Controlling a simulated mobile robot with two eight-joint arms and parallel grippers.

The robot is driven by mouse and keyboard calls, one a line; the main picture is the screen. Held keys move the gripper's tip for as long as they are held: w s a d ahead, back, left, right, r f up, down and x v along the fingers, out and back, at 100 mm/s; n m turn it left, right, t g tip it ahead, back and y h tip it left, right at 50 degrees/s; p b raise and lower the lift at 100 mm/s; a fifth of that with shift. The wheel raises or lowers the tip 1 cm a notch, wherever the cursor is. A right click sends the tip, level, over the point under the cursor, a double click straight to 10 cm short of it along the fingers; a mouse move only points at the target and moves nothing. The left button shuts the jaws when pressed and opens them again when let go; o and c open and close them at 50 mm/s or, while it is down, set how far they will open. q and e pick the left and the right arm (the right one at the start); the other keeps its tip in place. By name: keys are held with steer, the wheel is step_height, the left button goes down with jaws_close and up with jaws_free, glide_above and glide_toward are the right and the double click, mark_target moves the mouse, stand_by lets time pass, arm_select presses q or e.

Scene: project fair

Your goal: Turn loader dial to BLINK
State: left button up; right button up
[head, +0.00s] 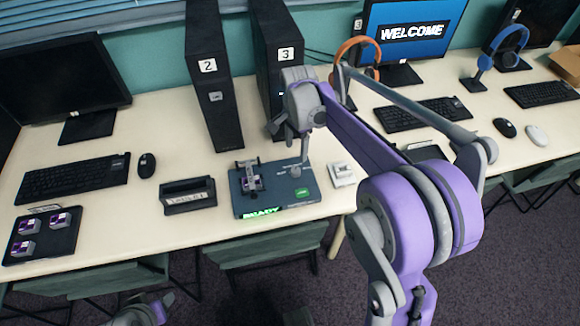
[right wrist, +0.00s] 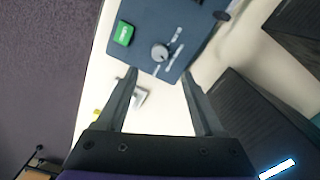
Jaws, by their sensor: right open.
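The loader is a flat blue-grey box (head: 240,203) on the table in the head view, with a lit green text strip along its front edge and a green button (head: 302,192). Its round grey dial (head: 295,172) is near the box's right back part. In the right wrist view the dial (right wrist: 160,52) has a pale pointer line, and small white labels beside it are too small to read. My right gripper (right wrist: 158,75) is open and empty, with the dial just beyond the gap between its fingertips. My left gripper's fingers do not show.
A small white device (head: 342,174) stands right of the loader, and a dark labelled holder (head: 188,197) stands left. Computer towers (head: 213,85) (head: 278,60) rise behind it. A dark tray (head: 42,238) with several small blocks lies at far left.

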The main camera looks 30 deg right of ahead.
mark_target(296, 170)
step_height(296, 170, down, 10)
steer(key=shift+b, duration=0.4)
jaws_close()
